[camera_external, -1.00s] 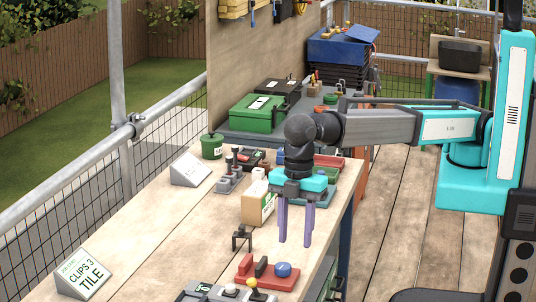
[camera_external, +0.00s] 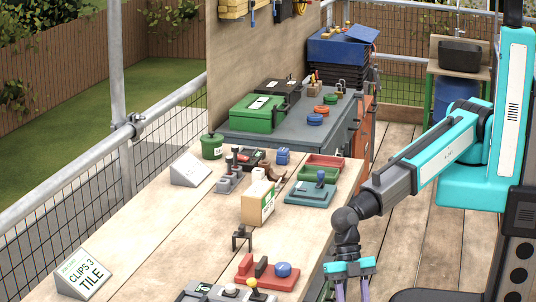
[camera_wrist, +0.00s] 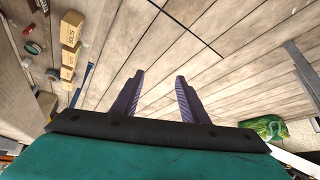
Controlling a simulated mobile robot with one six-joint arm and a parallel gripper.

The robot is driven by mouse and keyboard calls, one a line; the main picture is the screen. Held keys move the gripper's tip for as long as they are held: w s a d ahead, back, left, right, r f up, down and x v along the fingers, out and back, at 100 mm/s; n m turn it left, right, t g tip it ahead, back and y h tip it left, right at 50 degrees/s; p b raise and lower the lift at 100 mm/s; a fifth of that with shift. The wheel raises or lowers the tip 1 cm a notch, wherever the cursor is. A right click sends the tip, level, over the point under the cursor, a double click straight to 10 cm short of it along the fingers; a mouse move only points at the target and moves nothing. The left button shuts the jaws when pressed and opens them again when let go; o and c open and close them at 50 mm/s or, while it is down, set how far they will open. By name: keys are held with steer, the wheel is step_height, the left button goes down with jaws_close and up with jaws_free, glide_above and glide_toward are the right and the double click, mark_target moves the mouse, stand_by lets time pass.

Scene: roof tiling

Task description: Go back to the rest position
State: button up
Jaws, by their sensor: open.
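My gripper (camera_external: 352,288) hangs low at the right side of the wooden workbench (camera_external: 130,225) in the external view, beyond its edge, with the fingertips cut off by the frame's bottom. In the wrist view my gripper (camera_wrist: 160,85) has its two purple fingers apart with nothing between them. Wooden floor planks (camera_wrist: 240,60) show beyond the fingers. My arm bends down from the column at the right.
A green case (camera_external: 257,113) stands behind. Planked floor (camera_external: 395,240) lies open beside the bench.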

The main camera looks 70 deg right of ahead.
steer(key=d+f+m+g+h+b, duration=0.15)
steer(key=d+f+m+b, duration=0.4)
steer(key=d+f, duration=1.45)
steer(key=w+d+f+m+h+p, duration=0.1)
steer(key=w+d+f+m, duration=0.15)
steer(key=d, duration=0.45)
steer(key=w+d+f+m, duration=0.1)
steer(key=d+m, duration=0.2)
steer(key=d, duration=0.4)
steer(key=w+d+f+m+h+p, duration=0.1)
steer(key=w+d+f+m, duration=0.15)
steer(key=d, duration=0.55)
steer(key=s+d+m+h+p, duration=0.1)
steer(key=s+d+m, duration=0.2)
steer(key=d, duration=0.8)
steer(key=s+d+m+g+h+p, duration=0.1)
steer(key=s+d+m, duration=0.3)
steer(key=d+m, duration=0.3)
steer(key=d, duration=0.4)
steer(key=shift+s+f+p, duration=0.2)
steer(key=shift+p, duration=0.1)
